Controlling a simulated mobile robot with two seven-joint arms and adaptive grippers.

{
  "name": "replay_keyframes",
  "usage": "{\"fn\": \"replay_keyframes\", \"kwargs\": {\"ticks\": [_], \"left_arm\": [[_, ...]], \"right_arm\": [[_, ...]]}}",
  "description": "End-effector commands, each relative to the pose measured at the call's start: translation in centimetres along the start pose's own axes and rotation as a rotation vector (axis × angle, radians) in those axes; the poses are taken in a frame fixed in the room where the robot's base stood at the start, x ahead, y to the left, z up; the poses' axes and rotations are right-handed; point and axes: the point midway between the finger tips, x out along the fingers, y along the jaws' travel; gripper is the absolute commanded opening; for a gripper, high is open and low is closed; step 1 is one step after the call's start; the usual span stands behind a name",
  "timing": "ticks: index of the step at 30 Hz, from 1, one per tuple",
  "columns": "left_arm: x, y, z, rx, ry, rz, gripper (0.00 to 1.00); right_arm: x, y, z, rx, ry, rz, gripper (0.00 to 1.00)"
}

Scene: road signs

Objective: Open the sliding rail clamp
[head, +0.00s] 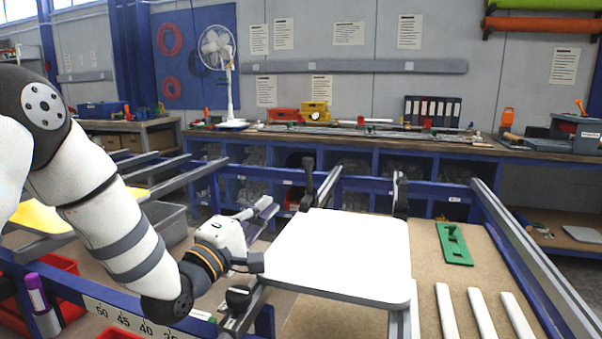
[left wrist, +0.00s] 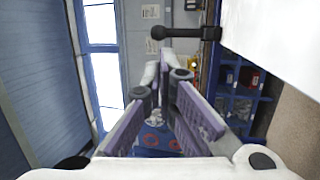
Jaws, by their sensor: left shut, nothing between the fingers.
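A white sign panel (head: 340,255) with rounded corners lies flat across the grey rails. A black upright clamp part (head: 307,182) stands at its back left edge. Another black clamp part (head: 400,194) stands at its back right edge. A black knob (head: 238,297) sits on a rail at the panel's front left. My left gripper (head: 264,208) is shut and empty, left of the panel and apart from the back left clamp. In the left wrist view its purple-padded fingers (left wrist: 165,82) point toward a black bar with a ball end (left wrist: 186,33), beyond the tips. My right gripper is out of view.
A green part (head: 454,243) and several white strips (head: 479,311) lie on the brown board to the right. Blue frame beams and grey rails run around the panel. A workbench (head: 370,140) with a fan and boxes stands behind. Red bins are at the lower left.

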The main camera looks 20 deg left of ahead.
Motion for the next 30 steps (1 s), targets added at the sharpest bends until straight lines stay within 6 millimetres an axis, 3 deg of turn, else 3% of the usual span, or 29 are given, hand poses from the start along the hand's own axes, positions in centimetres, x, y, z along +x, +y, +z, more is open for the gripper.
{"fn": "replay_keyframes", "kwargs": {"ticks": [5, 21, 30], "left_arm": [[0.8, -0.1, 0.0, 0.002, 0.0, -0.001, 0.0], [11.8, -0.1, 0.1, 0.003, -0.001, 0.001, 0.0], [14.0, -0.2, 0.0, 0.0, 0.0, -0.002, 0.0]], "right_arm": [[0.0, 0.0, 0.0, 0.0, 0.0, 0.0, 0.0], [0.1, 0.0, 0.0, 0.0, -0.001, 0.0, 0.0], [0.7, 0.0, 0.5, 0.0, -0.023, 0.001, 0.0]]}}
